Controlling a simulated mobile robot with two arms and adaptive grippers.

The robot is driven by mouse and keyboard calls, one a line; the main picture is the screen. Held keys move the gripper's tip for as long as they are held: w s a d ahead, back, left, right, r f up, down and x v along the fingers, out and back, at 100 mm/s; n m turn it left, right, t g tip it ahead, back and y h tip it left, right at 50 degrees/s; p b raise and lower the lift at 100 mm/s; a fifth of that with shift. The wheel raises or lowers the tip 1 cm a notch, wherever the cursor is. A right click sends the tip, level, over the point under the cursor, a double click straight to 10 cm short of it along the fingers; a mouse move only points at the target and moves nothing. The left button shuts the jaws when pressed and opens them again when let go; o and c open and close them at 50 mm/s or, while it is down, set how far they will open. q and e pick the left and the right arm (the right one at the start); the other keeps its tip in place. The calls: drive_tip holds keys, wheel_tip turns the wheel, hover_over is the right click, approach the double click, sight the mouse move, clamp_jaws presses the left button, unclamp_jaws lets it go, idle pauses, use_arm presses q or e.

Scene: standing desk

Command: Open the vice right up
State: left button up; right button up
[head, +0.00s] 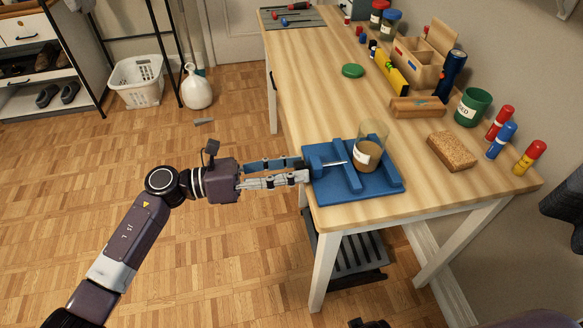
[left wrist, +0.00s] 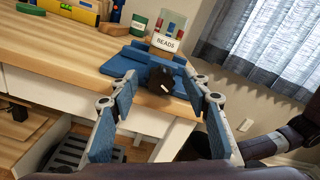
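The blue vice (head: 345,180) sits on the desk's near left corner. Its jaws stand apart with a metal rod between its end block and the nearer jaw. A clear jar (head: 368,157) with brown contents and a white label stands at the vice; whether the jaws touch it I cannot tell. In the left wrist view the label reads BEADS (left wrist: 165,42), and a dark handle (left wrist: 160,80) sticks out of the vice (left wrist: 125,62) toward me. My left gripper (head: 305,169) is at the vice's end, fingers apart on either side of the handle (left wrist: 161,90).
On the wooden desk (head: 320,90) lie a brown sponge (head: 451,150), a wooden block (head: 417,107) and a green lid (head: 352,70). A green pot (head: 472,106) and several markers (head: 500,122) stand along the wall. The floor left of the desk is mostly clear.

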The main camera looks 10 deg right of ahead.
use_arm(q)
drive_tip(key=a, duration=1.2)
drive_tip(key=shift+s, duration=0.2)
